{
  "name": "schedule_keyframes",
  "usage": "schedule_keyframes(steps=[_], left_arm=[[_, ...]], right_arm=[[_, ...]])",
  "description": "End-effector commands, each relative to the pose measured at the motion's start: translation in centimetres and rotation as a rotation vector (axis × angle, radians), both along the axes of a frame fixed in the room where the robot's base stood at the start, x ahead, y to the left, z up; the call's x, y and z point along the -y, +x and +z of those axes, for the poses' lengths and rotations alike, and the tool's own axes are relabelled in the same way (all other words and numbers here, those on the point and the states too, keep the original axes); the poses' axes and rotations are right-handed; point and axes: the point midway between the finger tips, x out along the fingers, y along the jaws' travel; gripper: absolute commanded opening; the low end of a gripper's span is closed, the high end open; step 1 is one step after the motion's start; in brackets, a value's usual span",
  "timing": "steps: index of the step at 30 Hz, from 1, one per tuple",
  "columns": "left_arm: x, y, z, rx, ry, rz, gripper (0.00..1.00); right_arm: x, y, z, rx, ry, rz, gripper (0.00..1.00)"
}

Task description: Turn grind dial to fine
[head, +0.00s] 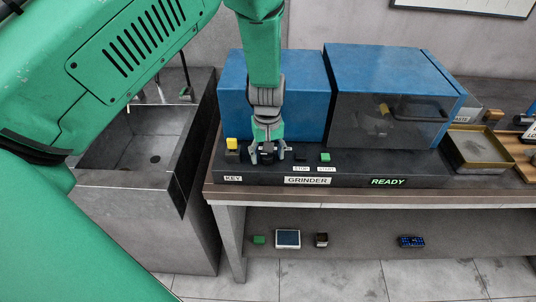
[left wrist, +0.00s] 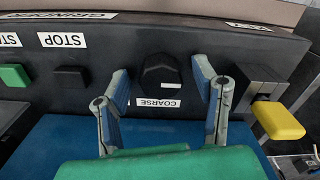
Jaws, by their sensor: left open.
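The black grind dial (left wrist: 158,75) sits on the grinder panel in the left wrist view, which shows the panel upside down. A short white mark lies on its right-hand side there. A COARSE label (left wrist: 158,102) is just beside the dial; no FINE label is readable. My left gripper (head: 267,155) is open and points down at the panel in the head view. In the left wrist view its fingers (left wrist: 161,78) stand on both sides of the dial, with gaps showing. The dial (head: 267,156) is mostly hidden between the fingers in the head view. My right gripper is not in view.
The yellow key (left wrist: 279,120) is close beside one finger. The black STOP button (left wrist: 70,77) and green START button (left wrist: 14,75) are on the other side. The blue grinder housing (head: 300,85) stands behind the panel. A READY sign (head: 388,182) is lit green.

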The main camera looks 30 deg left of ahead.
Motion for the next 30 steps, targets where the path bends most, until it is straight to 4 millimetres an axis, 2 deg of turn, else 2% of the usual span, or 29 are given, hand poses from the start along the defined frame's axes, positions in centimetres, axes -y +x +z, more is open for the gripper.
schedule_keyframes(steps=[5,12,18,24,30], left_arm=[[0.0,0.2,1.8,0.006,0.002,-0.001,0.54],[0.0,0.2,6.9,0.005,0.001,-0.001,0.54],[0.0,0.2,10.3,0.0,0.0,0.0,0.54],[0.0,0.1,11.7,-0.004,0.001,0.0,0.54],[0.0,0.1,11.8,-0.004,0.0,0.0,0.54]], right_arm=[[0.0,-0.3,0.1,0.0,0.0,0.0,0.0],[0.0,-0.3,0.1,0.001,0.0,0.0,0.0],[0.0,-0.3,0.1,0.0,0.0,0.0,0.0],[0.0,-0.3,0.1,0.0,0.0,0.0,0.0],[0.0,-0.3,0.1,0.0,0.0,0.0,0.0]])
